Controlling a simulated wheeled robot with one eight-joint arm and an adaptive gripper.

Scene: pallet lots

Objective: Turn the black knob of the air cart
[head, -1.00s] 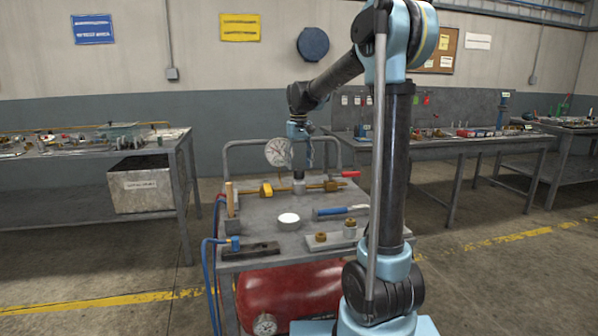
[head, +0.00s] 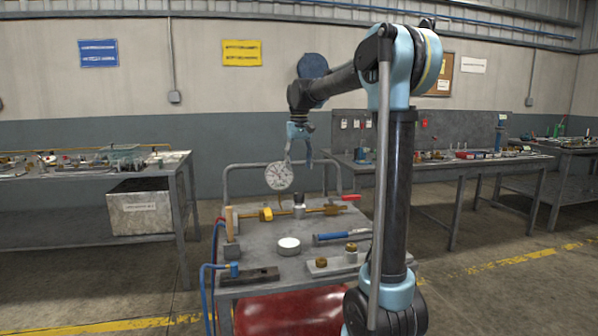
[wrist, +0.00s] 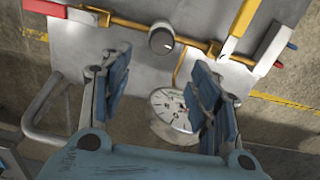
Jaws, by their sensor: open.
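The black knob (head: 299,197) tops a silver regulator on a brass pipe across the air cart (head: 262,243). In the wrist view the knob (wrist: 161,38) shows as a dark round cap with a pale mark, ahead of my fingers. My gripper (head: 298,160) is open and empty, pointing down above the knob and apart from it. In the wrist view my gripper (wrist: 161,68) has its two blue fingers spread, left and right of the knob's line. A white dial gauge (head: 279,176) stands just left of the knob; my right finger partly covers the gauge (wrist: 172,112) in the wrist view.
A yellow valve handle (head: 266,214) and a red-handled lever (head: 350,197) flank the knob. A blue-handled tool (head: 342,237), a white round lid (head: 288,246) and brass fittings (head: 321,262) lie on the cart top. A bent rail (head: 228,180) rises behind.

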